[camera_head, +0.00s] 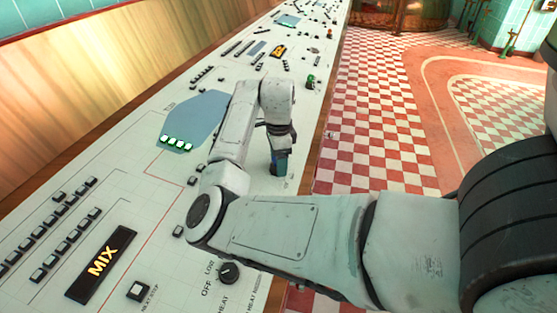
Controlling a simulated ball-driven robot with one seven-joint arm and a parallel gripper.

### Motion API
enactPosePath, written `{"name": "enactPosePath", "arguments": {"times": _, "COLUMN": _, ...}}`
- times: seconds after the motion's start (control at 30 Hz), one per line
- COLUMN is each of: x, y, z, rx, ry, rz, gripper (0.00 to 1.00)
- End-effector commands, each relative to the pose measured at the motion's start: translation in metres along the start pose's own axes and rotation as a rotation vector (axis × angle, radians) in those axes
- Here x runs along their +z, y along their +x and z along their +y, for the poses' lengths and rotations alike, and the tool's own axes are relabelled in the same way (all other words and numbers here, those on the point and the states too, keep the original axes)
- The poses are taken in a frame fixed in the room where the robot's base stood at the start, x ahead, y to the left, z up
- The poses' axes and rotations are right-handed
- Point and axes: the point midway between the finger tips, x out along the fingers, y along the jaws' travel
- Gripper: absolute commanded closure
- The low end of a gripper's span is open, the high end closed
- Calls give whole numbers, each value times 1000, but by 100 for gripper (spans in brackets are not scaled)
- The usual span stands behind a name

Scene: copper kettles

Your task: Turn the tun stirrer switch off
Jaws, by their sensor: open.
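My gripper (279,168) points down at the right edge of the white control panel (125,210), beyond the bend of my arm. The gap between its fingers is small in this view, and the jaws are open. A dark blue-green part shows at the fingers; I cannot tell whether it is part of the gripper or a control behind it. I cannot make out a label for the tun stirrer switch. Whatever lies directly under the fingers is hidden.
A heat knob (229,272) marked OFF and LOW sits near the front, close below my forearm. A MIX sign (102,264), rows of buttons and a lit green button row (176,143) lie left. A green control (311,82) stands farther along. Checkered floor (365,130) is clear on the right.

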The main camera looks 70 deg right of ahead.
Motion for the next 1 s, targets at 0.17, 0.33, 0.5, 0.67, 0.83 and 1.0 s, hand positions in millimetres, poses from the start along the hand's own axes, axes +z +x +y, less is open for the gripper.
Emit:
{"name": "enactPosePath", "arguments": {"times": 0.17, "x": 0, "y": 2, "z": 0, "rx": 0, "ry": 0, "rz": 0, "gripper": 33}}
{"name": "enactPosePath", "arguments": {"times": 0.33, "x": 0, "y": 2, "z": 0, "rx": 0, "ry": 0, "rz": 0, "gripper": 37}}
{"name": "enactPosePath", "arguments": {"times": 0.5, "x": 0, "y": 2, "z": 0, "rx": 0, "ry": -1, "rz": 0, "gripper": 54}}
{"name": "enactPosePath", "arguments": {"times": 0.67, "x": 0, "y": 2, "z": 0, "rx": 0, "ry": -1, "rz": 0, "gripper": 69}}
{"name": "enactPosePath", "arguments": {"times": 0.83, "x": 0, "y": 1, "z": 0, "rx": -1, "ry": 0, "rz": 0, "gripper": 85}}
{"name": "enactPosePath", "arguments": {"times": 1.0, "x": 0, "y": 1, "z": 0, "rx": -1, "ry": -3, "rz": 0, "gripper": 89}}
